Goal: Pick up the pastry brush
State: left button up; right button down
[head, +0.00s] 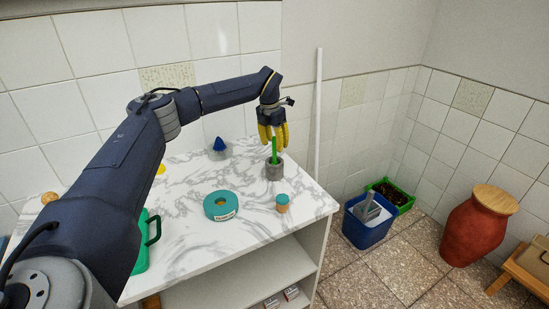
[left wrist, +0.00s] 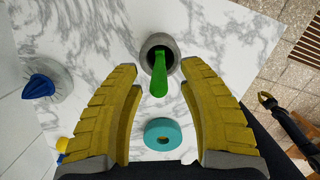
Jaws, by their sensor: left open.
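The pastry brush (head: 274,152) appears to be the green-handled tool standing in a small grey pot (head: 274,172) near the back right of the marble-topped counter. Only its handle shows; its other end is hidden in the pot. My left gripper (head: 273,141) is above the pot, its yellow fingers open and pointing down beside the handle. In the left wrist view, the green handle (left wrist: 159,78) lies between the two spread fingers, with a visible gap to each. The grey pot (left wrist: 146,50) is just beyond the fingertips.
A teal ring-shaped roll (head: 211,209) and a small teal-lidded jar (head: 282,207) stand in front of the pot. A blue-coned juicer (head: 219,154) stands to its left. A blue bin (head: 366,231) stands on the floor.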

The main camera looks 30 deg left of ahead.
aim_at(275, 153)
pick_arm(q)
jog(key=shift+w+f, duration=0.2)
jog(key=shift+f, duration=1.2)
jog(key=shift+w+f, duration=0.15)
jog(key=shift+f, duration=1.25)
jog(key=shift+c, duration=0.4)
grip_shut()
